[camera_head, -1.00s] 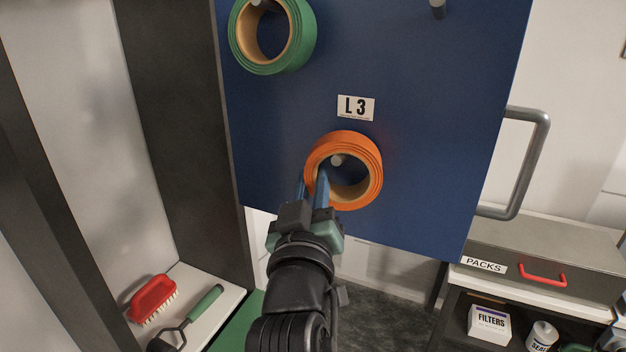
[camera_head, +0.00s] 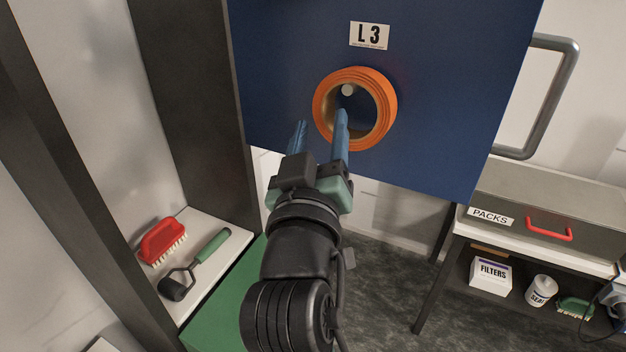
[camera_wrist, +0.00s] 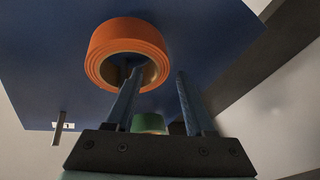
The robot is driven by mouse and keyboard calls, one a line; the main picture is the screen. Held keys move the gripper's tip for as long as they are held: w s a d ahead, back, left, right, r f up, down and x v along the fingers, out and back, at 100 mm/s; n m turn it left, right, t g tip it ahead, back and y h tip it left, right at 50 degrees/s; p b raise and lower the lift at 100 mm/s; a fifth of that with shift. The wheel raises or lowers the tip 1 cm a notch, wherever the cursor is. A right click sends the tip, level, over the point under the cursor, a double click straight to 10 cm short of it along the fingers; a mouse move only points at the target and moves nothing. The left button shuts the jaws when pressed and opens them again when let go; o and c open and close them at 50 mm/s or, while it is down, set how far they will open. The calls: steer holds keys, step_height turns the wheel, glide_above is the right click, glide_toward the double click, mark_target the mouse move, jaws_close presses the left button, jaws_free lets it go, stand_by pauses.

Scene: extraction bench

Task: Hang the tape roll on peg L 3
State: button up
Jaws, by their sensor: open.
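The orange tape roll (camera_head: 379,124) hangs on the pale round-ended peg (camera_head: 347,90) below the L 3 label (camera_head: 369,35) on the blue board. The peg end shows inside the top of the roll's hole. My gripper (camera_head: 321,120) is open at the roll's lower left. Its right finger overlaps the roll's hole in the head view; its left finger is outside the ring. In the wrist view the roll (camera_wrist: 128,40) is above the open gripper (camera_wrist: 158,72), and one finger crosses its hole. I cannot tell whether that fingertip is still inside the ring.
The blue board (camera_head: 440,120) has a grey handle (camera_head: 555,100) at right. A dark upright panel (camera_head: 190,90) stands close on the left. A red brush (camera_head: 162,241) and a roller (camera_head: 195,265) lie on a shelf. A green roll (camera_wrist: 148,123) shows in the wrist view.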

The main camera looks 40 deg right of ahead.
steer(key=b+v, duration=0.1)
steer(key=v, duration=0.8)
steer(key=shift+s+a, duration=0.1)
steer(key=w+a+r+n+t+y+b, duration=0.2)
steer(key=w+a+r+t+y+b, duration=0.3)
steer(key=a+r+t, duration=0.6)
steer(key=s+a+r+n+t+y, duration=0.3)
steer(key=a+r+y, duration=0.4)
steer(key=a+y, duration=0.3)
steer(key=shift+a+r+b, duration=0.3)
steer(key=shift+a+r, duration=0.05)
steer(key=shift+a, duration=0.15)
steer(key=shift+d, duration=0.1)
